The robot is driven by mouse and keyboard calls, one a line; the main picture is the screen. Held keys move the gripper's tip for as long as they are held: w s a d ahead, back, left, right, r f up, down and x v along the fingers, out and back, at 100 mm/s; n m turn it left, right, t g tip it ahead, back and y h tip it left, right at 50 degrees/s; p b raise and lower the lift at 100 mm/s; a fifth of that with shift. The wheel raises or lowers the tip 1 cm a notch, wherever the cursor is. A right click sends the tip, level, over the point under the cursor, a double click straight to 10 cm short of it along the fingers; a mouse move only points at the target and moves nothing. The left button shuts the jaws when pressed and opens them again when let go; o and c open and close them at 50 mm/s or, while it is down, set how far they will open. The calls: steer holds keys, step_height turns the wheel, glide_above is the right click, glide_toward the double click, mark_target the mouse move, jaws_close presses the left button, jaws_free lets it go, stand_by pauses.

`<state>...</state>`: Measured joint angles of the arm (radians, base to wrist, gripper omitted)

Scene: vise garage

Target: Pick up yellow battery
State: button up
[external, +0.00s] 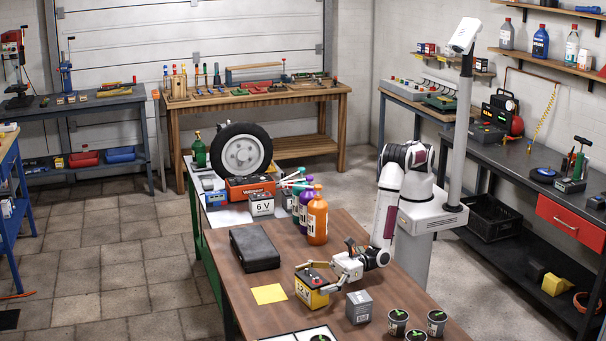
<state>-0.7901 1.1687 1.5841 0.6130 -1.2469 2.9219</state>
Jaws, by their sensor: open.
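The yellow battery (312,294) stands upright on the brown tabletop, a boxy yellow block with a dark top, red detail and "12 V" on its front. My gripper (322,274) is open, reaching in from the right at the height of the battery's top. Its fingers appear around or just above the battery's upper part. I cannot tell whether they touch it. Part of the battery's top is hidden by the fingers.
A yellow sheet (269,294) and a black case (254,248) lie left of the battery. A grey box (359,307) stands close on its right. Potted seedlings (397,322) are at the front right. Orange (317,220) and purple bottles and a white 6 V battery (261,204) stand behind.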

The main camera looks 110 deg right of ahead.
mark_target(312, 277)
steer(key=shift+c, duration=0.2)
steer(key=c, duration=1.9)
steer(key=shift+r, duration=0.2)
steer(key=shift+c, duration=0.9)
steer(key=shift+r, duration=0.1)
steer(key=shift+r, duration=4.9)
